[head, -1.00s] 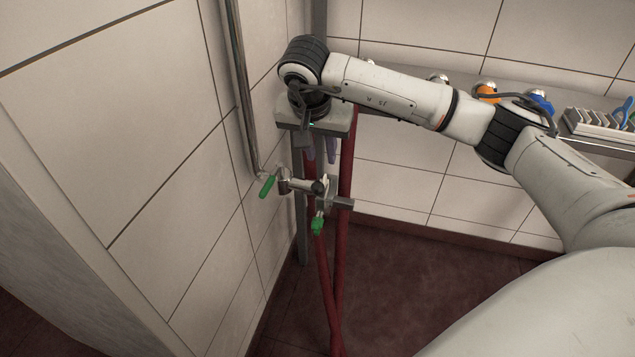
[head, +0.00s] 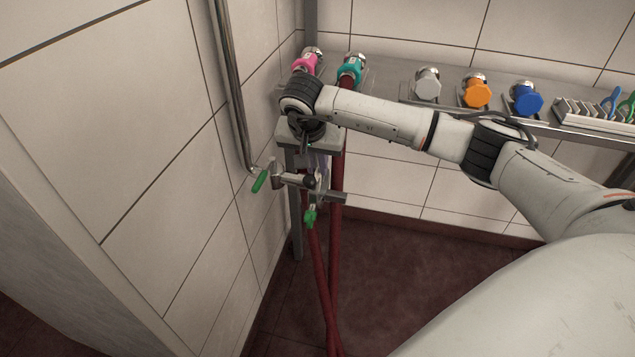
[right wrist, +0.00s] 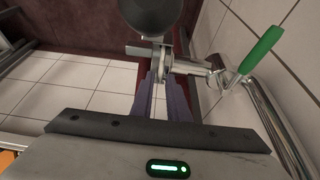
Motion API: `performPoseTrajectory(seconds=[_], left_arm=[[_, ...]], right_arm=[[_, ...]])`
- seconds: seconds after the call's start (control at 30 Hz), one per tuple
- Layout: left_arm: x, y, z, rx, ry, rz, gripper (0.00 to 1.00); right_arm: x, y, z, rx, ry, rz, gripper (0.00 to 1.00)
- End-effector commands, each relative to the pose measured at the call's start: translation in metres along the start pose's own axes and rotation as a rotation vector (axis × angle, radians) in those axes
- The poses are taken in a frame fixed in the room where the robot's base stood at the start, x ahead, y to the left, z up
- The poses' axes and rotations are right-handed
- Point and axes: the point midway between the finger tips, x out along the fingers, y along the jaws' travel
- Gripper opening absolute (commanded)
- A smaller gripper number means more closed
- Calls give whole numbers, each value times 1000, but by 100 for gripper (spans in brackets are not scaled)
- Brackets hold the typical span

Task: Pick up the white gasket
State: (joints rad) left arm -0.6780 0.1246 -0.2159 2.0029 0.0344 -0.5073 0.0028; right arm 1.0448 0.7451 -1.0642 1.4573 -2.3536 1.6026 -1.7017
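I cannot make out the white gasket in either view. My right gripper (head: 318,168) points down just above and behind a metal valve fitting (head: 292,180) with a black knob. In the right wrist view its two purple-grey fingers (right wrist: 159,82) are apart, with pale tile showing between them and nothing visibly held. My left gripper is not in view.
A shelf along the back wall bears pink (head: 304,63), teal (head: 350,70), grey (head: 427,84), orange (head: 476,92) and blue (head: 525,98) fittings, and a rack (head: 588,113). Red hoses (head: 335,230) hang below. A vertical pipe (head: 232,90) runs down the left wall.

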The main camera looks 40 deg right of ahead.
Motion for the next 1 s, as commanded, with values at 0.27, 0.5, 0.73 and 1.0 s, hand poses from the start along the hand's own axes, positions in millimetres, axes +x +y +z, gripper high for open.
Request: performPoseTrajectory(seconds=[0.27, 0.5, 0.73, 1.0], left_arm=[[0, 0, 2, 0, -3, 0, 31], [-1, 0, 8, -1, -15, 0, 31], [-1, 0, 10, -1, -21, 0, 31], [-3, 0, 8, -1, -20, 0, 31]], right_arm=[[0, 0, 0, 0, 0, 0, 0], [-4, 0, -2, 1, 1, -1, 0], [-40, -1, -18, 2, 3, -4, 0], [-86, -1, -35, -4, 1, -5, 0]])
